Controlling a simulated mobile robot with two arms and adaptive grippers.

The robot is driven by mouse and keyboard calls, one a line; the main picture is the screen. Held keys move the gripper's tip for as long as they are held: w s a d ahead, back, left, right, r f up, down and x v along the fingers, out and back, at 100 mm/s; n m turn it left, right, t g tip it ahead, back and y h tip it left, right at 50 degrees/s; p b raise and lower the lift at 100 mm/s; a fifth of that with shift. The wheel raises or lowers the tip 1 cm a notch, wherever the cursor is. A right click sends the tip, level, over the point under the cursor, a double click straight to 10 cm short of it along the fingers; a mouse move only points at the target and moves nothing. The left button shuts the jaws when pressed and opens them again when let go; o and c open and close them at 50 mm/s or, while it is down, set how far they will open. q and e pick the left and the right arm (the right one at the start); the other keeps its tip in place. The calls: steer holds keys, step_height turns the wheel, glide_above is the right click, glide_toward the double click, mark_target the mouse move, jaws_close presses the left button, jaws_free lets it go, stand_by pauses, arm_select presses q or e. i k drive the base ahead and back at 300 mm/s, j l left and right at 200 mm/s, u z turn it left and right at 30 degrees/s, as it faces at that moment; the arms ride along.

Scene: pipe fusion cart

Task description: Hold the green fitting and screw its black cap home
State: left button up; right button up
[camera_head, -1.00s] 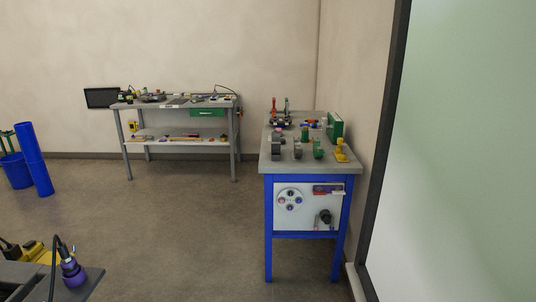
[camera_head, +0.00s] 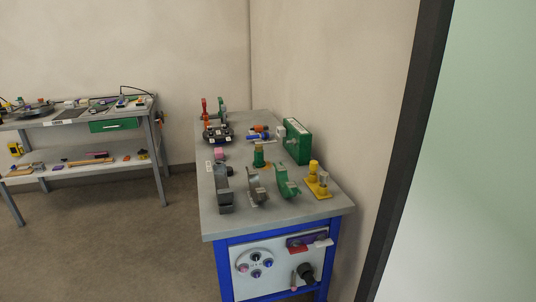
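No gripper of mine shows in the head view. A blue-legged cart (camera_head: 225,230) with a grey top stands ahead. A small upright green piece (camera_head: 259,158) with a brownish top stands mid-cart. A green curved piece (camera_head: 284,181) stands nearer the front edge. Which of these is the green fitting I cannot tell. A black round knob-like part (camera_head: 306,272) sits on the cart's white front panel; whether it is the black cap is unclear.
Grey clamp-like pieces (camera_head: 224,190) and a yellow piece (camera_head: 318,180) stand along the cart's front. A green box (camera_head: 297,141) is by the wall. A workbench (camera_head: 80,116) stands at left. Open floor (camera_head: 110,240) lies before the cart; a dark frame (camera_head: 410,140) rises at right.

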mark_target(259, 162)
steer(key=i+j+z, duration=0.4)
steer(key=j, duration=0.2)
steer(key=i+j+z, duration=0.35)
steer(key=j, duration=0.3)
steer(key=j+z, duration=0.2)
steer(key=j, duration=0.2)
steer(key=i+j+z, duration=0.2)
steer(key=j, duration=0.2)
steer(key=k, duration=0.05)
